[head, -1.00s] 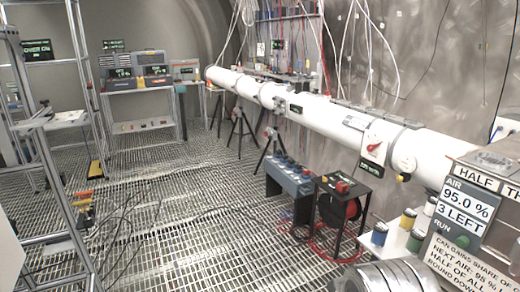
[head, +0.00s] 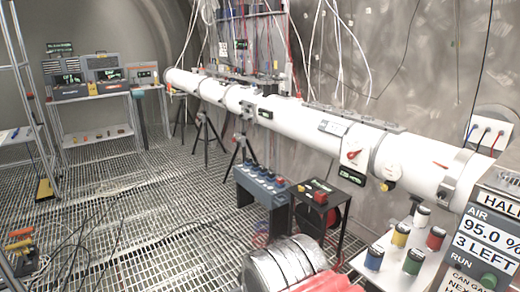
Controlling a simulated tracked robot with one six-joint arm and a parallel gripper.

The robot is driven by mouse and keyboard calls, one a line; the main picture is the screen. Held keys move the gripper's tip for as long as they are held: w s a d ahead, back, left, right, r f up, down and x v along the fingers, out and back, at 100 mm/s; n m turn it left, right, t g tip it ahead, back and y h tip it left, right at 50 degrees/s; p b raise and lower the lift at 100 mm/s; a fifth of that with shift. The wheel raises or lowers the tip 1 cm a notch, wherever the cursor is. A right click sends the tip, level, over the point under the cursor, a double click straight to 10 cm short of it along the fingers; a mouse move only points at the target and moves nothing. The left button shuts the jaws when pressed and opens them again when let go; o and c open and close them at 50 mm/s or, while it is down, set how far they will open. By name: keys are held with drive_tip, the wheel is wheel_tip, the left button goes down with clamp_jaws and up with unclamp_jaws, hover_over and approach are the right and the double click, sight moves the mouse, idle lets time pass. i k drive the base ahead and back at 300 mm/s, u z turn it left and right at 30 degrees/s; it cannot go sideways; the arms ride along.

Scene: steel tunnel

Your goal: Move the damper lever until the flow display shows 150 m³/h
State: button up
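A long white pipe (head: 300,127) runs along the right wall on stands. A small red lever (head: 353,154) sits on a white plate on its near part, and I take it for the damper lever; its exact setting is too small to read. Just below it is a small dark display (head: 351,175) with green characters, too small to read. Another small dark display (head: 265,112) is farther along the pipe. I cannot tell which one shows the flow. My gripper is not in view.
A panel (head: 489,240) reading AIR 95.0 %, 3 LEFT stands at right. Colored cans (head: 412,260) stand on a white shelf. A blue box (head: 262,185) and a black frame with a red reel (head: 318,208) stand below the pipe. Cables lie on the grated floor.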

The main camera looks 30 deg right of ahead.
sight(351, 155)
drive_tip(key=i, duration=2.2)
drive_tip(key=z, duration=0.7)
drive_tip(key=i, duration=0.7)
drive_tip(key=z, duration=0.75)
drive_tip(key=i, duration=0.6)
drive_tip(key=z, duration=0.3)
